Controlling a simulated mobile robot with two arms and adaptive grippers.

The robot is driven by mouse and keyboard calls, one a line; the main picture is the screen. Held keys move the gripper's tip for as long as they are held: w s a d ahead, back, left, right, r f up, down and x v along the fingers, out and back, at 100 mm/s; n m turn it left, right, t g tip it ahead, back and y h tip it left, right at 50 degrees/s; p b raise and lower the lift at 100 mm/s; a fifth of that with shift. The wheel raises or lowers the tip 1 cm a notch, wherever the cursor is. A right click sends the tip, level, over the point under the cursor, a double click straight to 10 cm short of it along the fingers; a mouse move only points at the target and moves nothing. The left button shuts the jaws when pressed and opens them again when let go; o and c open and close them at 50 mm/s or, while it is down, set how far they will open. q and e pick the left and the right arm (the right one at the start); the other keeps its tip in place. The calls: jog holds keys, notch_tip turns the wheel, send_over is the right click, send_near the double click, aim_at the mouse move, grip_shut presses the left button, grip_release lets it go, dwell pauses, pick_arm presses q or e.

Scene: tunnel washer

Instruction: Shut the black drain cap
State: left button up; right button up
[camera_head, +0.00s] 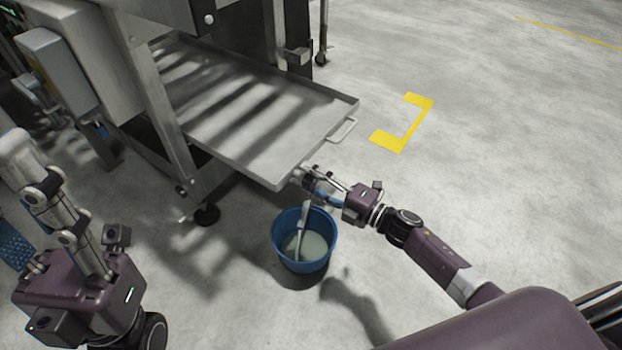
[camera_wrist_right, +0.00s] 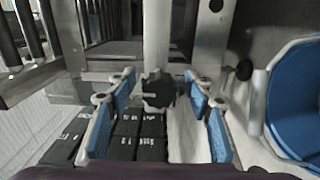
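The black drain cap (camera_wrist_right: 158,90) shows as a lobed knob at the lower end of a pale pipe (camera_wrist_right: 157,40) in the right wrist view. My right gripper (camera_wrist_right: 158,105) is open, with blue-padded fingers on both sides of the cap and visible gaps to it. In the head view my right gripper (camera_head: 312,180) is beside the front edge of the tray, above the blue bucket; I cannot make out the cap there. My left gripper (camera_head: 65,225) is at the far left, away from the cap; its finger opening is unclear.
The blue bucket (camera_head: 274,243) holds pale liquid and a light grey upright piece. It also shows at the right of the wrist view (camera_wrist_right: 293,95). The metal tray (camera_head: 262,150) overhangs close to my right gripper. Open floor lies to the right.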

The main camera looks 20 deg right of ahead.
jog(key=shift+s, duration=0.1)
jog(key=v, duration=1.2)
